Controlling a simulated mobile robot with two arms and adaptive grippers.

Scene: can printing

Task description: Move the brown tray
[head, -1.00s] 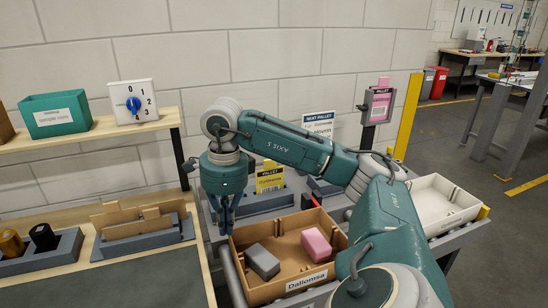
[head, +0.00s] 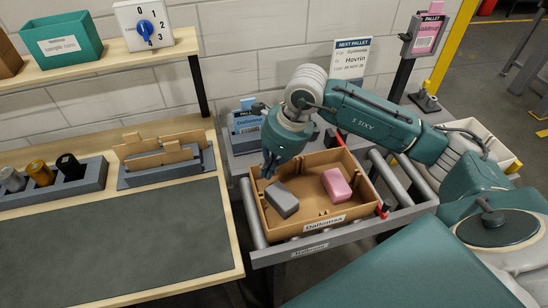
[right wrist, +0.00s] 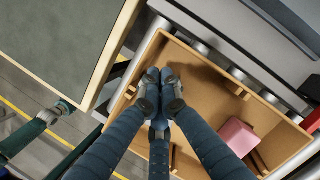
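The brown tray (head: 297,223) is an open shallow box with a white label on its front wall. It rests on a grey roller stand. A grey block (head: 282,200) and a pink block (head: 336,186) lie in it. My right gripper (head: 268,168) points down by the tray's back left corner. In the right wrist view its fingertips (right wrist: 160,76) look closed together over the inside of the tray (right wrist: 205,72), beside its wall, with nothing visible between them. The pink block also shows there (right wrist: 238,137); the grey one is hidden.
A workbench (head: 110,235) with a dark mat adjoins the stand on the left. A white tray (head: 480,140) lies behind my right arm. Sign posts stand at the back.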

